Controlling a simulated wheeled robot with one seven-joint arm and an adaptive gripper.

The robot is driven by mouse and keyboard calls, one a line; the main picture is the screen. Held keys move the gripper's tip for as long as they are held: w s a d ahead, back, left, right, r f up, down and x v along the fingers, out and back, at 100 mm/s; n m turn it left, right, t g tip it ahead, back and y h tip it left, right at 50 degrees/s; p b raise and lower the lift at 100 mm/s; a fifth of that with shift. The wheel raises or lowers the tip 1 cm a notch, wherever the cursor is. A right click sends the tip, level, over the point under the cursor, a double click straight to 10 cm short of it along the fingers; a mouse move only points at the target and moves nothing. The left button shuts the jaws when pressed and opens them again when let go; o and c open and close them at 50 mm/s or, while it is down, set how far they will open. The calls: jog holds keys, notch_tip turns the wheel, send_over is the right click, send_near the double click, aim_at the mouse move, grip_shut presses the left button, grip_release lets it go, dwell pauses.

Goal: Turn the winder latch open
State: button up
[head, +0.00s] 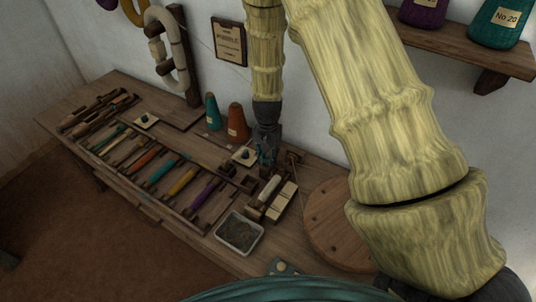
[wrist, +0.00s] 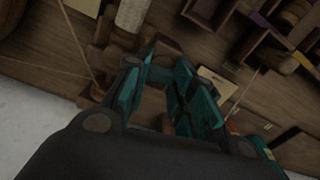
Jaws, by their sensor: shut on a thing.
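My gripper (head: 267,156) reaches down over the back of the bench, at the far end of the bobbin winder (head: 268,192). In the wrist view its teal fingers (wrist: 160,75) are close together, with a small dark wooden piece at their tips. This looks like the winder latch, but the fingers cover most of it and I cannot tell how far it is turned. The winder shows there as dark wood with a pale wound bobbin (wrist: 132,13) just beyond the fingers.
A rack of coloured bobbins (head: 165,173) lies left of the winder. A metal tray (head: 239,233) is in front, and a round wooden board (head: 335,222) is at right. A teal cone (head: 212,112) and an orange cone (head: 237,123) stand close behind, left of my gripper.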

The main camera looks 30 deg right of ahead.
jog(key=n+p, duration=0.1)
jog(key=n, duration=0.2)
jog(key=shift+w+r+n+p, duration=0.1)
jog(key=shift+r+n+p, duration=0.05)
jog(key=shift+n+p, duration=0.25)
jog(key=n+p, duration=0.1)
jog(key=n, duration=0.3)
jog(key=shift+p, duration=0.35)
jog(key=n+p, duration=0.1)
jog(key=n, duration=0.3)
jog(key=shift+n, duration=0.4)
jog(key=shift+n+p, duration=0.55)
jog(key=shift+n, duration=0.95)
jog(key=o, duration=1)
notch_tip(320, 180, up, 12)
jog(key=shift+f, duration=0.15)
